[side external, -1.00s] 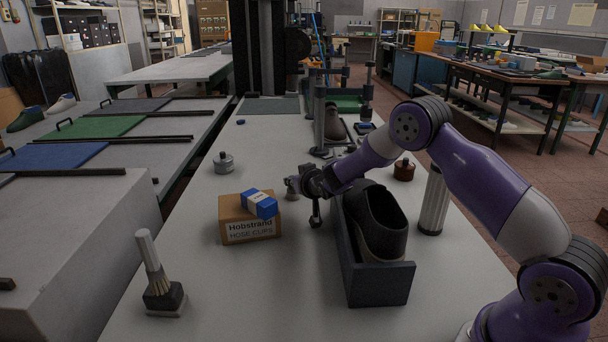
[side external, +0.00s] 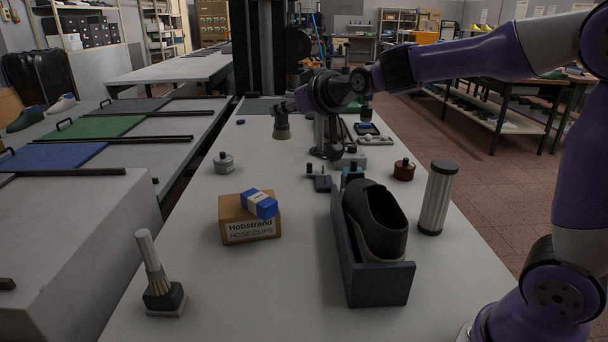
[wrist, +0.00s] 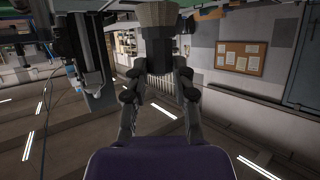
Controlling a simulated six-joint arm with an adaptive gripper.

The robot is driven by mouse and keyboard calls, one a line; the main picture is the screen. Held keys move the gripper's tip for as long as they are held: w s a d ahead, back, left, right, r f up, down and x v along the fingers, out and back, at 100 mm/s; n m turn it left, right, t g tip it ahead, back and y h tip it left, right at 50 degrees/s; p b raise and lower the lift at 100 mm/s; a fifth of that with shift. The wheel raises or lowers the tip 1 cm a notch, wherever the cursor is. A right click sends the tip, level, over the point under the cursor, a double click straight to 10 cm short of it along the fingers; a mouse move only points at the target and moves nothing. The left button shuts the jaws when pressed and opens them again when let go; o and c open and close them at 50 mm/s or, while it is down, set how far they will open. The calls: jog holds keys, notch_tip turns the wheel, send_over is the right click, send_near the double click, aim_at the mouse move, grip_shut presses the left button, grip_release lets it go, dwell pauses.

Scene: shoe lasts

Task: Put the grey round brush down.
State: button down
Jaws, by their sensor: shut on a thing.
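The grey round brush (side external: 282,125) hangs at the end of my gripper (side external: 297,100) in the side view, its wider end pointing down. It appears held up over the middle of the white bench (side external: 290,280), with no visible contact below it. In the wrist view my gripper's fingers (wrist: 158,45) close on the brush, whose pale flared end (wrist: 158,14) shows at the top edge.
A cardboard box (side external: 235,219) carries a small blue box (side external: 260,203). A dark shoe (side external: 375,222) sits in a grey tray (side external: 385,288). A paste brush (side external: 150,258) stands front left. A grey jar (side external: 223,163), brown jar (side external: 404,170) and ribbed cylinder (side external: 437,200) stand around.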

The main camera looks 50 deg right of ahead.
aim_at(283, 121)
jog(key=s+a+r+m+h, duration=0.1)
jog(key=s+a, duration=0.3)
jog(key=s, duration=0.8)
jog(key=shift+r+m+g+h, duration=0.3)
jog(key=shift+m+h, duration=0.1)
jog(key=shift+h, duration=0.3)
jog(key=x, duration=0.3)
jog(key=r+x, duration=0.1)
jog(key=x, duration=0.5)
jog(key=shift+w+a, duration=0.1)
jog(key=shift+w, duration=0.6)
jog(key=w+d+f+m+h, duration=0.1)
jog(key=w+d+f, duration=1)
jog(key=d+f, duration=0.1)
notch_tip(283, 121, down, 9)
jog(key=shift+w, duration=0.1)
jog(key=shift+f, duration=0.2)
